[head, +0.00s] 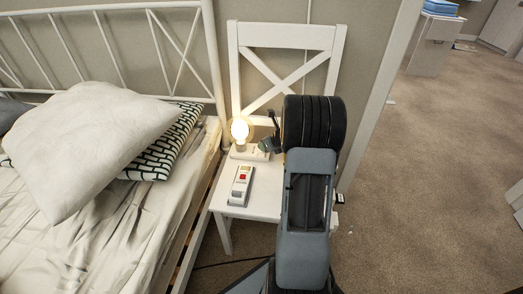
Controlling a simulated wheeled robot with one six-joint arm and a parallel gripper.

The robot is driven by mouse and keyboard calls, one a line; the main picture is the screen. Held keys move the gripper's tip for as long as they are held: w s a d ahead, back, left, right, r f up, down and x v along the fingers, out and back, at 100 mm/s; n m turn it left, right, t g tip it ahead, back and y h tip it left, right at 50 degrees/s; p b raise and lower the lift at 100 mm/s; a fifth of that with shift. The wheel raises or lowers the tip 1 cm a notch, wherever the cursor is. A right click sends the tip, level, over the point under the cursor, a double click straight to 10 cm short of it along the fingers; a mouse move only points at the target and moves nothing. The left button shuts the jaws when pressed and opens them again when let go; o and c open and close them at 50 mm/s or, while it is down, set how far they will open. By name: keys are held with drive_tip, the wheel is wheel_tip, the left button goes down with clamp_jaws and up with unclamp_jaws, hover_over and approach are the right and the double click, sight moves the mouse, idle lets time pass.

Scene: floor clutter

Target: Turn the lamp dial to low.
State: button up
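A lamp with a glowing bulb (240,130) stands on a white chair seat. Its pale base (243,154) extends to the right, toward my gripper. My gripper (266,144) is right beside the lamp, at the right end of the base. It is small and dark here, partly covered by my arm, and I cannot tell whether its fingers are apart or touching the lamp. I cannot make out the dial clearly. A grey-white box (240,186) with a red square on top lies on the seat in front of the lamp.
The white chair (232,212) has a tall crossed back behind the lamp. A bed with a white pillow (92,140) and a patterned pillow (160,150) is close on the left. A cable (222,263) lies on the floor. Open carpet (430,190) is on the right.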

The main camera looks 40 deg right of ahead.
drive_tip(key=shift+b+x, duration=0.8)
drive_tip(key=shift+x, duration=2)
drive_tip(key=c, duration=0.6)
drive_tip(key=shift+o, duration=0.2)
drive_tip(key=shift+r, duration=0.1)
